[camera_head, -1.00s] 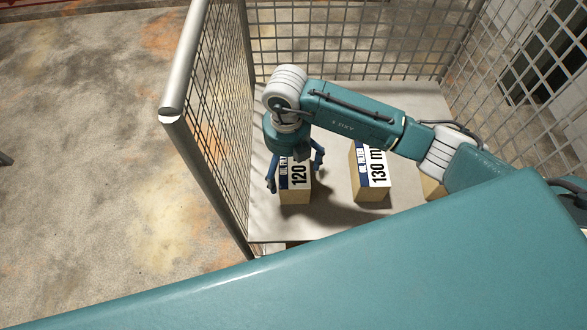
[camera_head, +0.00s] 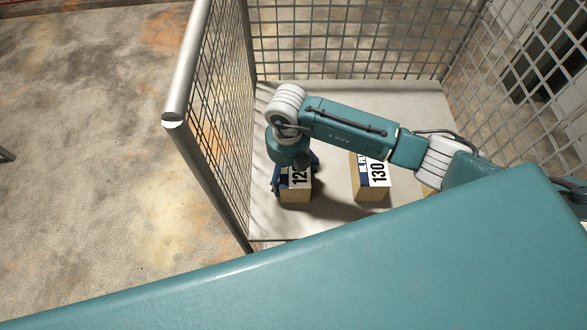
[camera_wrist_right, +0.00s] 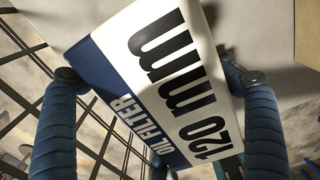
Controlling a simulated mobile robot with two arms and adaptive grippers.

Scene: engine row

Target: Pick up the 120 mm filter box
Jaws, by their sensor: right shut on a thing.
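The 120 mm filter box (camera_head: 296,194) stands upright on the light shelf inside a mesh cage, near its left wall. Its white and blue top label, reading "OIL FILTER 120 mm", fills the middle of the right wrist view (camera_wrist_right: 165,85). My right gripper (camera_head: 294,177) is over the box from above and shut on it. In the right wrist view its blue fingers (camera_wrist_right: 160,78) lie on both sides of the box. The arm hides part of the label in the head view. My left gripper is not in view.
The 130 mm box (camera_head: 373,182) stands to the right, apart from the held one. Another box (camera_head: 428,190) is mostly hidden by my arm. Mesh walls (camera_head: 217,95) enclose the left, back and right of the shelf (camera_head: 335,205). Clear shelf lies between the boxes.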

